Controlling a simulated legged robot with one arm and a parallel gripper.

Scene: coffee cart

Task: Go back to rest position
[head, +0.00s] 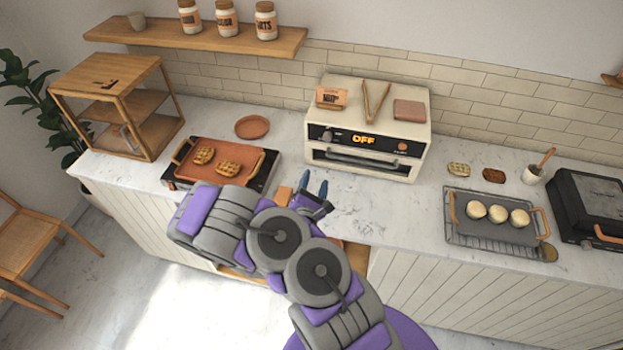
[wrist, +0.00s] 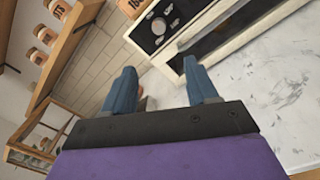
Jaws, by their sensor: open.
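My gripper (head: 312,184) is open and empty, with its two blue fingers apart above the counter, in front of the oven and right of the orange tray. In the wrist view the open fingers (wrist: 163,88) point toward the wall and oven, with nothing between them. My purple and grey arm reaches up from the bottom of the head view and hides part of the counter's front edge.
The white oven (head: 365,165) reads OFF. The orange tray (head: 262,161) holds waffles. A wooden rack (head: 110,70) stands left. A grey tray (head: 480,230) with round buns lies right, near a black appliance (head: 590,195). A shelf (head: 280,40) with jars hangs above.

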